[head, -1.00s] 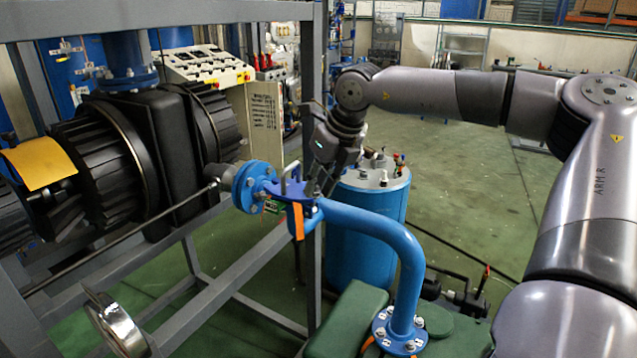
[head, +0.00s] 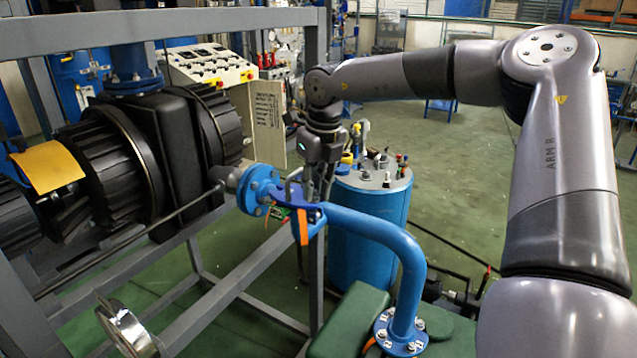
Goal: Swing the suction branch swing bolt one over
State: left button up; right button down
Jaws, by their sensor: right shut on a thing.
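The blue suction branch (head: 375,229) runs as a bent pipe from the green base up to a blue clamp fitting (head: 296,200) beside the pump's bolted flange (head: 259,190). An orange strip hangs from the fitting. My right gripper (head: 317,195) points down over the fitting, at the pipe's upper end. It is shut on the swing bolt there, whose shank is mostly hidden between the dark fingers. A small upright grey part (head: 290,190) stands on the fitting just left of the fingers. My left gripper is not in view.
A blue cylindrical tank (head: 368,238) with fittings on its lid stands close behind the gripper. The grey frame (head: 314,100) has an upright just behind the wrist. The black ribbed pump (head: 110,165) fills the left. Green floor is open at right.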

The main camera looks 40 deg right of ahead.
dwell(0.3)
jog(key=c, duration=1.7)
grip_release()
jog(key=shift+r, duration=0.1)
jog(key=r, duration=0.4)
jog(key=s+r, duration=0.1)
jog(key=r, duration=0.6)
jog(key=shift+s+a+r, duration=0.1)
jog(key=shift+s+r, duration=0.25)
jog(key=shift+s, duration=0.05)
jog(key=shift+a+f, duration=0.1)
jog(key=shift+f, duration=0.05)
